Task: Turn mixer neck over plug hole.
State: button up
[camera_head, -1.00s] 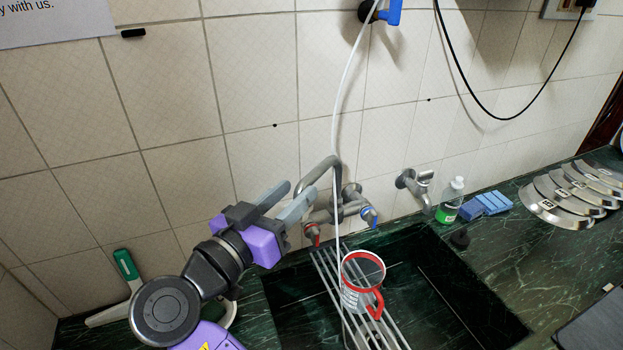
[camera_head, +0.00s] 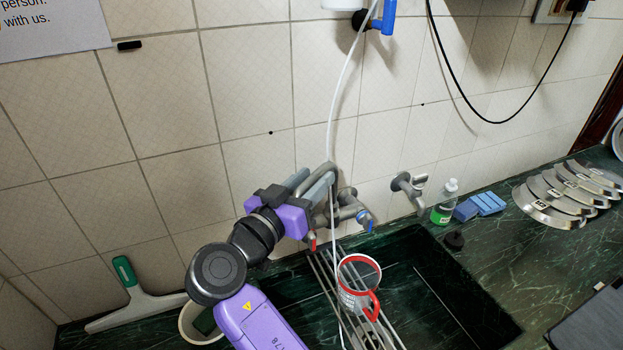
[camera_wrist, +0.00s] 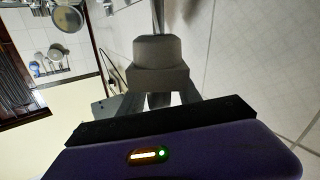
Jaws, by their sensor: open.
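The grey mixer with its curved neck (camera_head: 331,168) is on the tiled wall above the sink. Its red handle (camera_head: 312,243) and blue handle (camera_head: 366,220) show below the neck. My gripper (camera_head: 318,177) is open, with its fingers at the neck's upper bend and overlapping it in the head view. I cannot tell whether they touch it or whether the neck is between them. The wrist view shows grey finger parts (camera_wrist: 158,62) beyond the purple gripper body. The dark green sink (camera_head: 440,285) is below. I cannot make out the plug hole.
A red-rimmed mug (camera_head: 352,296) stands on the metal rack (camera_head: 391,326) across the sink. A thin white hose (camera_head: 333,110) hangs in front of the mixer. A second tap (camera_head: 411,190), a green bottle (camera_head: 444,203) and blue sponges (camera_head: 480,206) are to the right.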

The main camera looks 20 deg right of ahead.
grip_shut()
jog(key=shift+a, duration=0.1)
dwell(1.2)
